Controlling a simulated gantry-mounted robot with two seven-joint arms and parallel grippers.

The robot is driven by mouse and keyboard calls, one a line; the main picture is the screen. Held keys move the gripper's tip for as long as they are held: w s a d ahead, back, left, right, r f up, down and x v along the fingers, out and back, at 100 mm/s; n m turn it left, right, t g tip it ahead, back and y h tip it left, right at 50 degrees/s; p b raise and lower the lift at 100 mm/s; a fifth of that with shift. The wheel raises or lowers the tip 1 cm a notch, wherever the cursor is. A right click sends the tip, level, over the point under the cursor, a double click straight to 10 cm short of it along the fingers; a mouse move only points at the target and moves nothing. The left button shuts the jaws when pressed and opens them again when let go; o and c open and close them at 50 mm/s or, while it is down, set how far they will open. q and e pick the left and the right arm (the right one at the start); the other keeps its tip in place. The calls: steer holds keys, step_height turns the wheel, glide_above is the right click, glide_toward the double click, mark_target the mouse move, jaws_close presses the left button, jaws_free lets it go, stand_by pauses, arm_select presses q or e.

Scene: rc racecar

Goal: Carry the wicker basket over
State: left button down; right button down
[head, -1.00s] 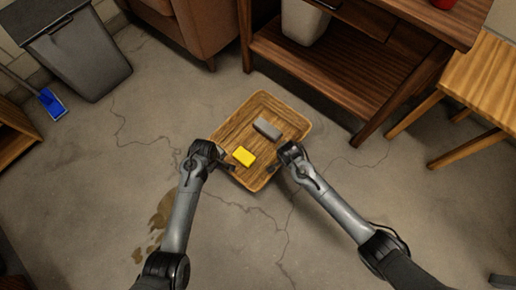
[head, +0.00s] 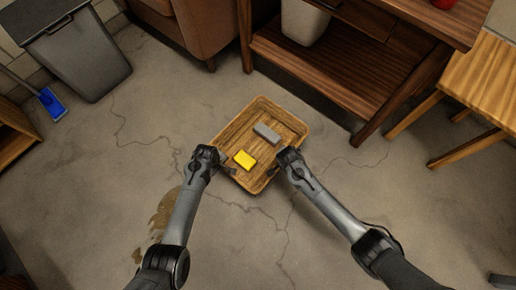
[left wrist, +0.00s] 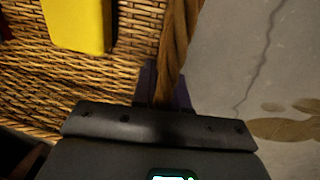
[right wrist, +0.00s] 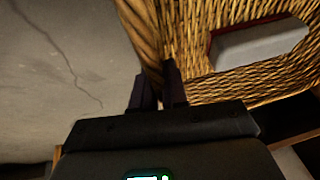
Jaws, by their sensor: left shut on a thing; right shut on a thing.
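The wicker basket (head: 247,123) is a shallow rectangular tray with a rolled rim, in the middle of the head view. It holds a yellow block (head: 244,160) and a grey block (head: 267,133). My left gripper (head: 225,165) is shut on its left rim, and the rim (left wrist: 178,45) runs down into the jaws in the left wrist view. My right gripper (head: 277,167) is shut on the right rim; in the right wrist view its fingers (right wrist: 158,88) straddle the wicker wall (right wrist: 190,30). The left fingertips are mostly hidden in the left wrist view.
A dark wooden shelf unit (head: 340,75) stands behind and right of the basket. A wooden stool (head: 485,95) is at the right, a grey bin (head: 80,60) at the far left, a brown armchair (head: 200,25) at the back.

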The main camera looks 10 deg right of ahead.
arm_select(q)
steer(key=c, duration=1.2)
jaws_free()
steer(key=shift+w, duration=0.1)
arm_select(e)
steer(key=c, duration=1.2)
jaws_free()
arm_select(q)
steer(key=shift+o, duration=0.2)
arm_select(e)
steer(key=shift+o, duration=0.2)
arm_select(q)
steer(key=shift+r, duration=0.1)
arm_select(e)
steer(key=shift+r, duration=0.1)
steer(key=shift+s+a+r, duration=0.1)
steer(key=shift+s+r, duration=0.1)
steer(key=shift+r, duration=0.3)
arm_select(q)
step_height(320, 180, up, 12)
steer(key=s+a, duration=0.1)
steer(key=shift+s+a+f, duration=0.15)
steer(key=shift+f, duration=0.05)
arm_select(e)
steer(key=v, duration=1)
steer(key=shift+s+r, duration=0.15)
steer(key=shift+r, duration=0.15)
